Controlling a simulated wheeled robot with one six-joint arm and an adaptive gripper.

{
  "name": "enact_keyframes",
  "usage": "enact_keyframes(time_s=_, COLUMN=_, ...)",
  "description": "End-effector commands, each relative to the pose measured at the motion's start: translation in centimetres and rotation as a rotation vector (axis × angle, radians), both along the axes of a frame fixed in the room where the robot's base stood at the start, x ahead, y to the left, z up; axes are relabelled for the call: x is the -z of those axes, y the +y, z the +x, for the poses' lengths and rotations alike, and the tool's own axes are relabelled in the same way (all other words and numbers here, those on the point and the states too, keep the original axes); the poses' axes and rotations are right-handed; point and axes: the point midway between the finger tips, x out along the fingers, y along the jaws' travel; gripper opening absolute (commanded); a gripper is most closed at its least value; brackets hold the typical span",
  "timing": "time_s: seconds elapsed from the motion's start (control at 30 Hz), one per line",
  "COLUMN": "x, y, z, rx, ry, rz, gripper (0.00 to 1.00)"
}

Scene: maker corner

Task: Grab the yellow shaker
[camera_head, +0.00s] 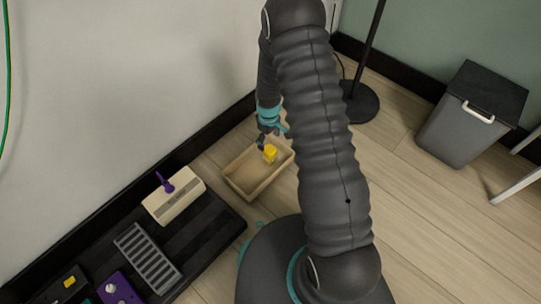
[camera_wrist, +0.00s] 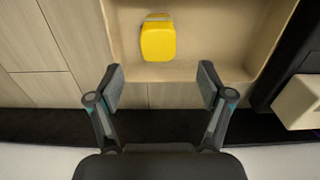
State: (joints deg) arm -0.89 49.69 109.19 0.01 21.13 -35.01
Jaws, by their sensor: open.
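The yellow shaker (camera_head: 270,153) is in a light wooden tray (camera_head: 240,188) on the floor, near the tray's far end in the head view. In the wrist view the shaker (camera_wrist: 158,42) shows as a yellow block with a grey band at its top edge, inside the tray (camera_wrist: 215,28) near one wall. My gripper (camera_wrist: 158,80) is open and empty. Its two fingers point toward the shaker and stand apart on either side of its line, with the shaker beyond the fingertips. In the head view my gripper (camera_head: 268,138) is just above the tray, beside the shaker, and partly hard to make out.
A black board (camera_head: 205,236) beside the wall bears a cream box (camera_head: 174,201) with a purple piece, a grey slotted block (camera_head: 148,258) and a purple box (camera_head: 115,288). A grey bin (camera_head: 458,132) and a lamp base (camera_head: 360,104) stand right. Floor between is clear.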

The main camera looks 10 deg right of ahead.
Motion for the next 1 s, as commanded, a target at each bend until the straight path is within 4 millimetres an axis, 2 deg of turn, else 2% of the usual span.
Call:
enact_keyframes(time_s=0.03, x=1.3, y=0.0, z=-0.1, rx=0.0, ry=0.004, rz=0.0, gripper=0.79)
enact_keyframes(time_s=0.2, x=3.9, y=0.0, z=0.0, rx=0.001, ry=0.002, rz=0.0, gripper=0.79)
enact_keyframes(time_s=0.57, x=6.1, y=-0.1, z=0.0, rx=0.001, ry=0.001, rz=0.0, gripper=0.79)
enact_keyframes(time_s=0.83, x=9.7, y=-0.3, z=-0.1, rx=0.001, ry=0.002, rz=0.001, gripper=0.79)
enact_keyframes(time_s=1.0, x=10.4, y=-0.3, z=0.0, rx=0.001, ry=0.0, rz=0.001, gripper=0.79)
